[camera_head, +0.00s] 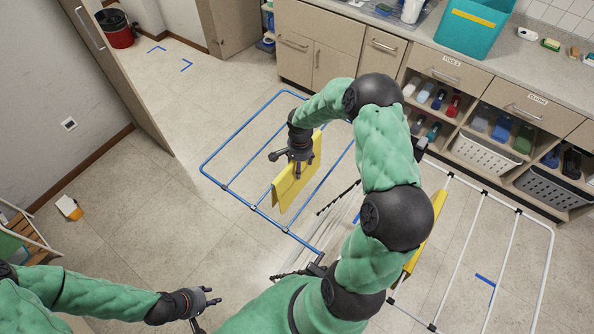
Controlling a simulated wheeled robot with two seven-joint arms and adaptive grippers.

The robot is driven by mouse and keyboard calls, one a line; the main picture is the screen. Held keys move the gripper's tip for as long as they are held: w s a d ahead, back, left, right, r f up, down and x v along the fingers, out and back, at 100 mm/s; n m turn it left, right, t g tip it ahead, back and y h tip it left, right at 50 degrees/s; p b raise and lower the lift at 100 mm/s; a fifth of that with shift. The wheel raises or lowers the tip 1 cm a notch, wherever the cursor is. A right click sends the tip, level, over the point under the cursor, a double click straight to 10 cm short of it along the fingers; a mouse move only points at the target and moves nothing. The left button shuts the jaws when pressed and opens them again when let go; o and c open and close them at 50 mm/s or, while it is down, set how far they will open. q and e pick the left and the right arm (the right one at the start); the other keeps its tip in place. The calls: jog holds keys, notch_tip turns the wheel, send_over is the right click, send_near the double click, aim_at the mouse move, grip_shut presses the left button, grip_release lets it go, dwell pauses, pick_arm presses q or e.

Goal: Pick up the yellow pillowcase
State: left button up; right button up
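A yellow pillowcase (288,189) hangs over the blue drying rack (236,187) in the middle of the head view. My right gripper (285,164) is at its upper edge. Its fingers are spread, one left of the cloth and one in front of it; I see no clear grip on the fabric. Another yellow cloth (437,212) hangs on the white side of the rack, partly hidden behind my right arm. My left gripper (206,310) is low at the bottom left, apart from the rack, with its fingers spread and empty.
A teal bin (474,28) stands on the counter. The white rack section (548,265) spreads at the lower right. A tall door (122,84) stands at the left.

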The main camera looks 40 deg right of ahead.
grip_shut()
jog(key=shift+r, duration=0.15)
